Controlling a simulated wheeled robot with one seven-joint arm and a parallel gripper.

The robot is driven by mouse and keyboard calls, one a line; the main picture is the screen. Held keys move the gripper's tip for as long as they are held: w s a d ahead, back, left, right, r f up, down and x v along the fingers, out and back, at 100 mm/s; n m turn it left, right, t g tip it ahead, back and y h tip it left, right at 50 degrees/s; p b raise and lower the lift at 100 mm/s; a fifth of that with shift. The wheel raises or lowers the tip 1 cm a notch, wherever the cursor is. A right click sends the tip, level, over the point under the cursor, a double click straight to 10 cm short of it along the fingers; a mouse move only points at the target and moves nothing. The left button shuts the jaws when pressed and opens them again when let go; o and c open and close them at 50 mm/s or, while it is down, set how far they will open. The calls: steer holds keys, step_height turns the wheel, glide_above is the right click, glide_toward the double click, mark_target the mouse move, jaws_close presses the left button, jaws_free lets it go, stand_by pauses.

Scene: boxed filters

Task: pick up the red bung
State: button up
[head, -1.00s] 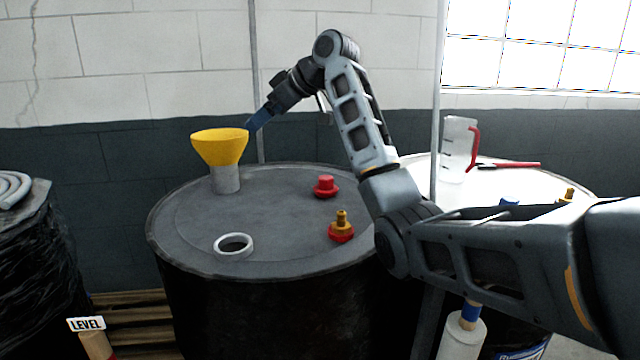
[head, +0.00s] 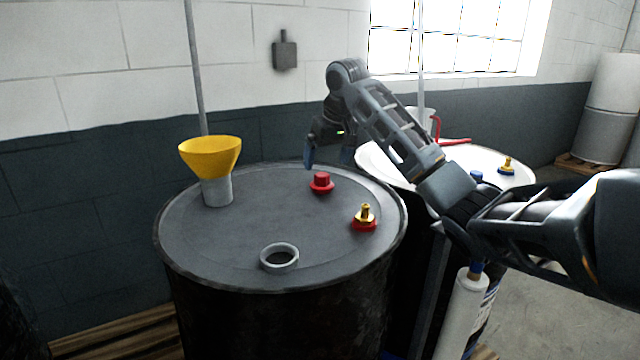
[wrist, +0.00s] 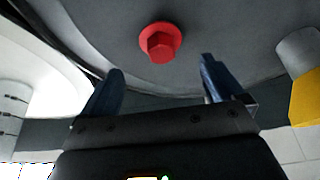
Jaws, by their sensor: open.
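The red bung (head: 321,183), with a hexagonal head on a wider flange, sits upright on the dark drum's lid (head: 240,250), toward the back right. My gripper (head: 327,160) is open and empty, just above and behind the bung in the head view. In the wrist view the bung (wrist: 160,43) lies ahead of and roughly centred between the blue fingertips (wrist: 161,70), apart from both. Nothing hides the bung in either view.
A yellow funnel (head: 210,155) stands in a grey collar at the lid's left. A brass fitting on a red base (head: 364,220) sits front right of the bung. A grey ring (head: 279,257) lies near the front. A white-topped drum (head: 490,158) stands behind right.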

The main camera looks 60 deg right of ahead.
mark_target(323, 175)
steer(key=p+x, duration=0.1)
steer(key=x, duration=0.6)
steer(key=shift+a+f, duration=0.1)
steer(key=shift+f, duration=0.2)
steer(key=shift+c, duration=0.2)
steer(key=c, duration=1)
